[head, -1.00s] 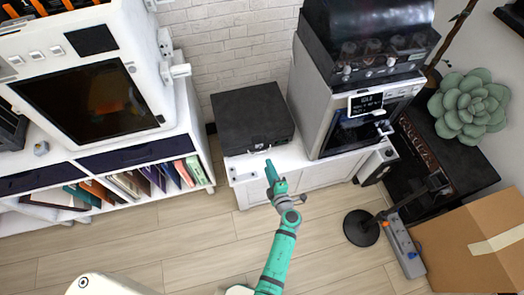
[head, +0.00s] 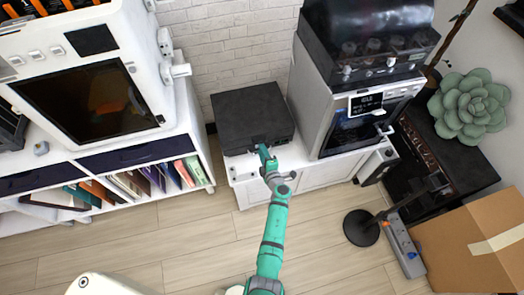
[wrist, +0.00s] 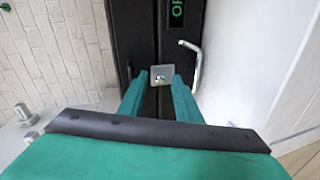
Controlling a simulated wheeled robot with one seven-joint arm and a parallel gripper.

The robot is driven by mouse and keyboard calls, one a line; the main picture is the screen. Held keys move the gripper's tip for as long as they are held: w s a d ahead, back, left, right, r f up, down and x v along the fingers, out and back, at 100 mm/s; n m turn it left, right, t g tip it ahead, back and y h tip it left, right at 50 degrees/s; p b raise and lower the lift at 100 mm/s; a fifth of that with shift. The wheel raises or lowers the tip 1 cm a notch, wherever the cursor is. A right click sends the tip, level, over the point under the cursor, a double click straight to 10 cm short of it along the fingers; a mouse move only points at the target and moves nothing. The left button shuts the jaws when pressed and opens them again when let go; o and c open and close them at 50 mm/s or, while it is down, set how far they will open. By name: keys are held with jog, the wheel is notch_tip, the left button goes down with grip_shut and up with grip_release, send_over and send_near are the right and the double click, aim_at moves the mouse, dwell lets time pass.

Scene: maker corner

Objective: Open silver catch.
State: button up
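The silver catch (wrist: 161,75) is a small square metal plate on the front of a black case, across its dark seam. In the wrist view it sits between the tips of my gripper (wrist: 158,86). The two teal fingers are apart, one on each side of the catch; I cannot tell whether they touch it. In the head view my gripper (head: 263,150) is at the front of the black case (head: 250,112), which lies closed on a white cabinet. My gripper hides the catch there.
A silver machine (head: 318,105) stands right of the case. A white shelf unit (head: 200,150) with books stands left. A cardboard box (head: 470,245) is at lower right.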

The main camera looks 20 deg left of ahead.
grip_shut()
jog(key=shift+a, duration=0.1)
